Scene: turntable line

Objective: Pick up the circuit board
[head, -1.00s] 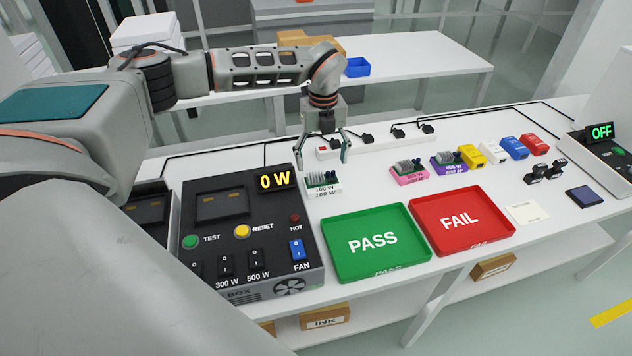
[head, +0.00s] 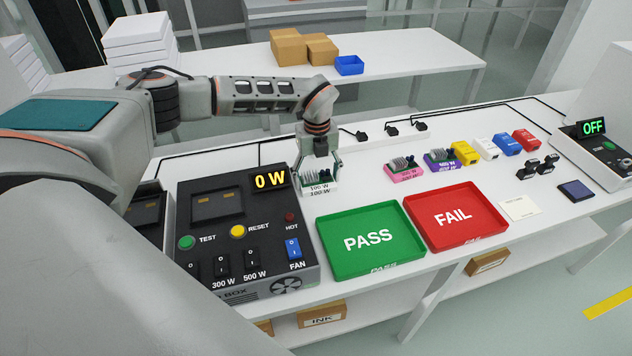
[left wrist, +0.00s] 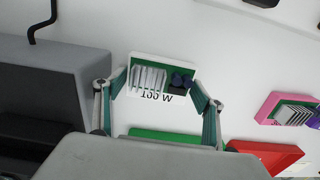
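The circuit board (head: 316,175) is green with pale upright fins and dark parts. In the left wrist view the board (left wrist: 163,77) lies between the fingertips of the gripper (left wrist: 160,86). The fingers look close to the holder's ends; I cannot tell if they touch. My right gripper is not in view.
The black test box (head: 245,240) stands close on the left. The green PASS tray (head: 370,262) and red FAIL tray (head: 457,240) lie in front and to the right. Pink (head: 405,172) and purple (head: 443,160) holders with boards stand farther right.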

